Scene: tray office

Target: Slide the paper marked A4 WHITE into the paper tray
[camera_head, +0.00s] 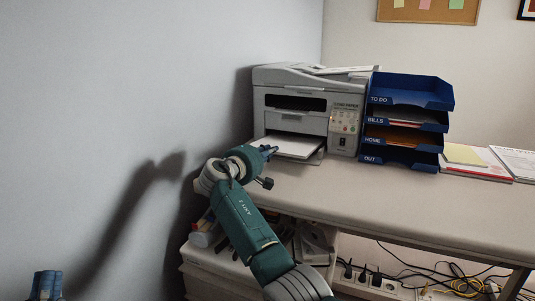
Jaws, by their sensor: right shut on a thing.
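The printer (306,100) stands at the back left of the desk, with its paper tray (312,160) pulled out low at the front. White paper (293,145) lies in or over this tray; no A4 WHITE marking is readable on it. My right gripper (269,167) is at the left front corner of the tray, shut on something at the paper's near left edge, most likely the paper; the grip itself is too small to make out. What seems to be my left gripper (46,284) shows only as a dark blue tip at the bottom left, away from the desk.
A blue letter rack (409,95) with labelled shelves stands right of the printer. Paper stacks (478,163) lie further right. The desk front (360,190) is clear. A low cabinet (225,268) with clutter stands under the left end; cables (455,280) lie below right.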

